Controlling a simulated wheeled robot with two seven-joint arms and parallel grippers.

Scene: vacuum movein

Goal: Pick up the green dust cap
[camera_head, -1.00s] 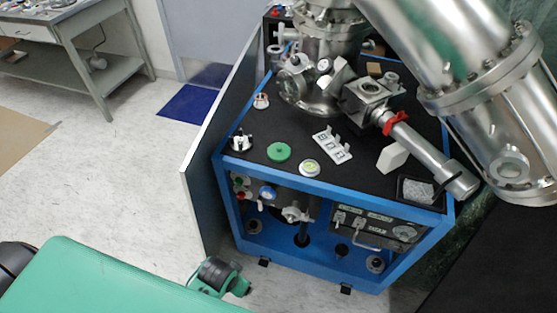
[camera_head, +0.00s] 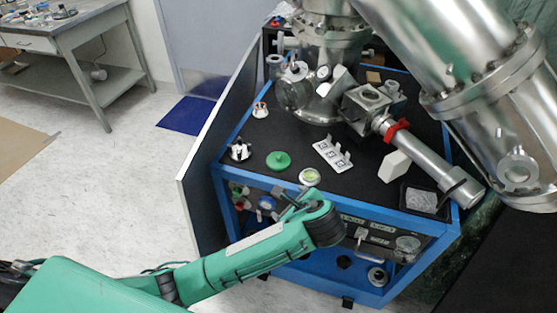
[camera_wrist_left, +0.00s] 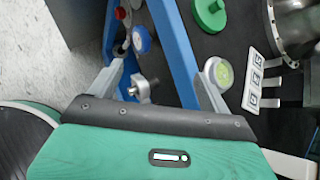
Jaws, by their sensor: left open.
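The green dust cap (camera_head: 278,160) is a round green disc with a small knob. It lies on the black top of the blue-framed cart, near the front left edge. It also shows at the top of the left wrist view (camera_wrist_left: 210,14), beyond the fingers. My left gripper (camera_head: 292,198) is at the cart's front edge, nearer the camera and slightly right of the cap, apart from it. In the left wrist view its two fingers (camera_wrist_left: 160,82) are spread and empty. My right gripper is not seen.
A round white gauge with a green face (camera_head: 309,177) sits close to the right of the cap. A white marked bracket (camera_head: 332,154) is further right. A small black-and-white part (camera_head: 239,150) stands left. Steel vacuum chambers (camera_head: 325,90) and a tube (camera_head: 425,155) fill the back and right.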

